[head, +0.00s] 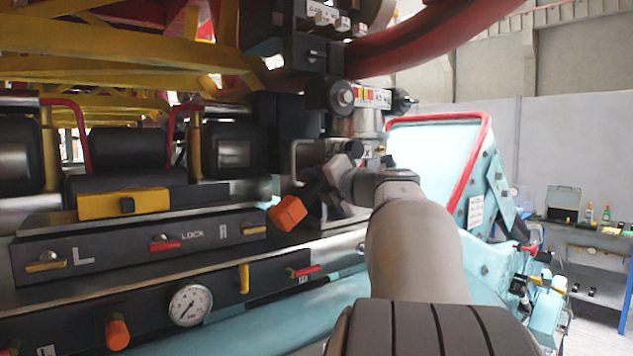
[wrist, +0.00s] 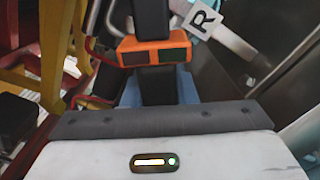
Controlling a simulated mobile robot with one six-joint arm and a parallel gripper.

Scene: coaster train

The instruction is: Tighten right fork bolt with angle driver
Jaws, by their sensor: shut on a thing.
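My gripper (head: 322,186) is at the wheel assembly in the middle of the head view, at the end of my grey arm. It is shut on a dark tool with an orange block-shaped end (head: 287,213), which I take to be the angle driver. In the wrist view the driver (wrist: 154,50) shows as a black shaft with an orange collar, running up and away from the gripper. The driver's tip and the right fork bolt are hidden or cannot be made out, so contact is unclear.
A dark panel marked L, LOCK and R (head: 165,240) with small levers runs along the left. A pressure gauge (head: 189,305) is below it. A red curved rail (head: 440,40) passes overhead. A teal, red-edged frame (head: 432,150) is close right of the arm. A workbench (head: 590,235) stands far right.

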